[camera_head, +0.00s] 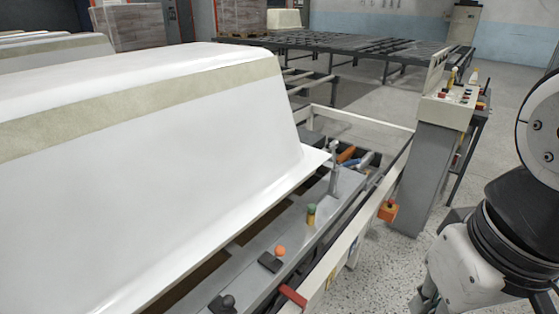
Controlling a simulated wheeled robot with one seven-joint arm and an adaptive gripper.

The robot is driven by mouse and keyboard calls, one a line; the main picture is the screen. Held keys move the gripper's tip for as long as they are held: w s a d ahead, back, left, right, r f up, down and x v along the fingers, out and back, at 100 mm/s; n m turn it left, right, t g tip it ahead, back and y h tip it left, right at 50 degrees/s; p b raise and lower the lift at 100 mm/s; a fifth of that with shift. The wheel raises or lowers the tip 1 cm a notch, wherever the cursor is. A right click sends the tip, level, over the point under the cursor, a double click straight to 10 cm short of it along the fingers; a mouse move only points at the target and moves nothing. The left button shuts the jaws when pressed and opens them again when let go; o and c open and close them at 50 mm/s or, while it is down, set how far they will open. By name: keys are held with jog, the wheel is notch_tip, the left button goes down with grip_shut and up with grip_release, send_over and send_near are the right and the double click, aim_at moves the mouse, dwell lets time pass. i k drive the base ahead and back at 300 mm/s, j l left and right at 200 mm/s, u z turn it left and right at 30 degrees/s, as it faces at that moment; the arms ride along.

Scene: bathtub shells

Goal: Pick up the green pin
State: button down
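A small upright peg with a green top, which looks like the green pin (311,211), stands on the grey metal ledge (262,240) beside the large white tub shell (160,190). Its lower part looks yellowish-brown. My arm shows at the right edge of the head view, to the right of the pin and well apart from it. My gripper is not in view, so its fingers cannot be seen.
An orange ball (280,251) and a dark block (270,262) are near the pin on the ledge. A metal clamp (334,170) stands behind it. A cream rail (345,240) and a control pedestal (432,150) lie between the ledge and my arm. Speckled floor shows beyond the rail.

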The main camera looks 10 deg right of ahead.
aim_at(312, 208)
jog(key=i+z, duration=0.2)
jog(key=i, duration=0.25)
jog(key=i+j+z, duration=0.2)
jog(key=i, duration=0.2)
